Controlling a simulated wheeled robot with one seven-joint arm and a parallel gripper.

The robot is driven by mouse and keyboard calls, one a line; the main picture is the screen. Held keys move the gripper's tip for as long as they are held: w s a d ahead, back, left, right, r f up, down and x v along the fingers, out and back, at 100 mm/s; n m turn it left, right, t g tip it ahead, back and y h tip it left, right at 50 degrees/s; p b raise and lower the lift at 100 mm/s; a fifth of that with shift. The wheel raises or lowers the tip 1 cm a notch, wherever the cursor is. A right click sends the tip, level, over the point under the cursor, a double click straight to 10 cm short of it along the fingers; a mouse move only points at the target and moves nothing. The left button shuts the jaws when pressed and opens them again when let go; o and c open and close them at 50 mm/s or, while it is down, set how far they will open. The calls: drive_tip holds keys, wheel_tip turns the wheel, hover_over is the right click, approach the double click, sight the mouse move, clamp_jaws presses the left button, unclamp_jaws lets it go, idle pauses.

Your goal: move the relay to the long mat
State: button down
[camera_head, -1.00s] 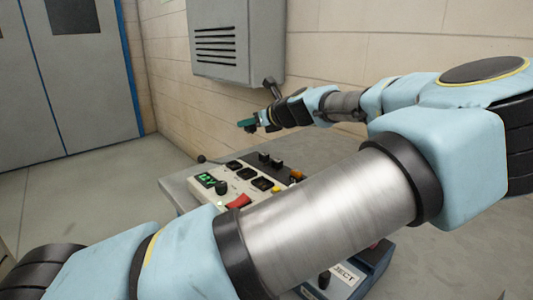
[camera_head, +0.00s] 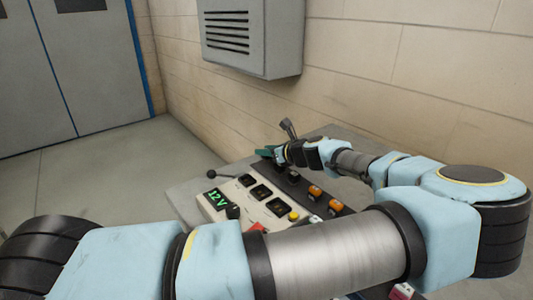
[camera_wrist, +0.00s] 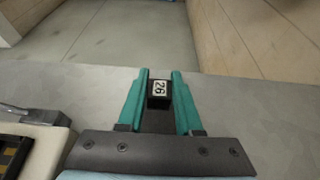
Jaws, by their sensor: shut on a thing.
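My gripper (camera_wrist: 153,100) has teal fingers, shut on a small black block with a white label reading "26", the relay (camera_wrist: 159,88). The relay sits between the fingertips, its label facing the wrist camera. The bare grey bench top shows around the fingers in the wrist view. In the head view my gripper (camera_head: 266,152) is beyond the control panel, close to the bench top; the relay cannot be made out there.
A control panel (camera_head: 241,195) with a green "12V" display, black switches and a yellow button stands on the bench (camera_head: 188,196). Orange parts (camera_head: 315,192) sit beside it on a dark strip. A grey vented box (camera_head: 250,38) hangs on the wall. My arm hides the near bench.

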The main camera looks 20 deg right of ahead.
drive_tip(key=shift+f, duration=0.75)
drive_tip(key=shift+f, duration=0.15)
drive_tip(key=c, duration=0.6)
unclamp_jaws()
drive_tip(key=b+v, duration=0.3)
drive_tip(key=v, duration=0.9)
